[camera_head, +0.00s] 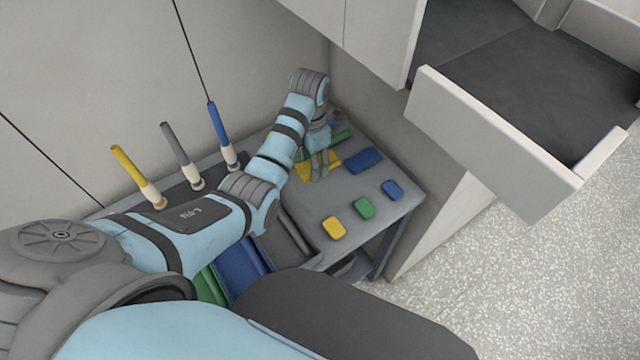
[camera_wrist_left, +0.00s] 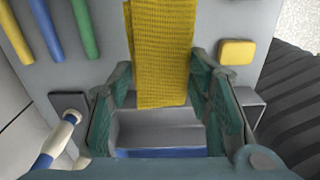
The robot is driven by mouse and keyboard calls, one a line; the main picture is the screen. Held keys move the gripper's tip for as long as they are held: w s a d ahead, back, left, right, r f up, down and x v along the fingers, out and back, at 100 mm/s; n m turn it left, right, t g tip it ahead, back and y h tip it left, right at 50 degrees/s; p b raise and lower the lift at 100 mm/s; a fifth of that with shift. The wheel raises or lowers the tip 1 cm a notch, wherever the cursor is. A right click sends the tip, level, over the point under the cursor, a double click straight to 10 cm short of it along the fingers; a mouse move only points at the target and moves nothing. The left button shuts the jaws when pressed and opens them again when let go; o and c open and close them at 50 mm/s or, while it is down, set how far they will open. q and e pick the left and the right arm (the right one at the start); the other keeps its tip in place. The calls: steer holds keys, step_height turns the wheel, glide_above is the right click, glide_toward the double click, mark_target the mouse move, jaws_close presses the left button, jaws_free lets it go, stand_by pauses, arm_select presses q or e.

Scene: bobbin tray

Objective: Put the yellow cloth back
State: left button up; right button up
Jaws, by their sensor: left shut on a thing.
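The yellow cloth (camera_wrist_left: 160,50) hangs as a flat, woven strip between the fingers of my left gripper (camera_wrist_left: 165,95) in the left wrist view. The gripper is shut on it. In the head view, my left gripper (camera_head: 319,168) is low over the far part of the grey table, and parts of the yellow cloth (camera_head: 303,172) show on both sides of the fingers. The fingers hide its middle. Whether the cloth touches the tabletop is unclear. My right gripper is not in view.
Yellow (camera_head: 333,229), green (camera_head: 363,208) and blue (camera_head: 392,190) sponges lie along the table (camera_head: 320,205). A blue piece (camera_head: 362,160) lies beyond the gripper. Upright brushes stand left. Grey (camera_head: 284,235), blue (camera_head: 238,265) and green compartments are nearer me. An open drawer (camera_head: 490,140) overhangs right.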

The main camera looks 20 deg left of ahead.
mark_target(309, 192)
arm_select(q)
steer(key=f, duration=0.1)
steer(key=s+f, duration=0.1)
steer(key=a+f+b, duration=0.1)
steer(key=f, duration=0.1)
steer(key=shift+s+a, duration=0.1)
steer(key=shift+s, duration=0.05)
steer(key=f, duration=0.2)
steer(key=f+b, duration=0.1)
steer(key=f, duration=0.3)
steer(key=shift+w+f+b, duration=0.15)
steer(key=shift+w+b, duration=0.2)
steer(key=shift+b, duration=0.05)
steer(key=shift+s, duration=0.1)
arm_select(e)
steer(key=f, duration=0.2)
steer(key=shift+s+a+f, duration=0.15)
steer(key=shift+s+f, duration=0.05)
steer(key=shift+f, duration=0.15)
arm_select(q)
steer(key=o, duration=1.1)
